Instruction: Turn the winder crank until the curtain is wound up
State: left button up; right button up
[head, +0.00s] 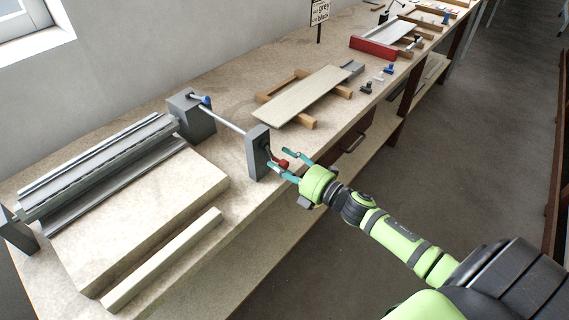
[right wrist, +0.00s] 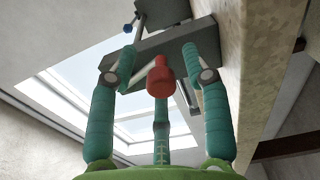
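The winder crank's red knob (head: 283,164) sticks out from the grey end post (head: 257,153) near the bench's front edge. My right gripper (head: 279,159) is at the crank with its teal fingers spread on either side of the knob. In the right wrist view the red knob (right wrist: 160,78) stands between the fingers (right wrist: 158,60), with a visible gap on both sides. A pale shaft (head: 228,119) runs from this post back to another grey post (head: 192,117). The grey slatted curtain (head: 100,163) lies along the roller at left. My left gripper is out of view.
A thick beige block (head: 140,215) and a narrow strip (head: 165,260) lie in front of the curtain. A pale panel on wooden bars (head: 310,95) and a red-fronted tray (head: 373,47) stand farther along the bench. The floor at right is clear.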

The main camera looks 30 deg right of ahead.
jog(key=v, duration=1.2)
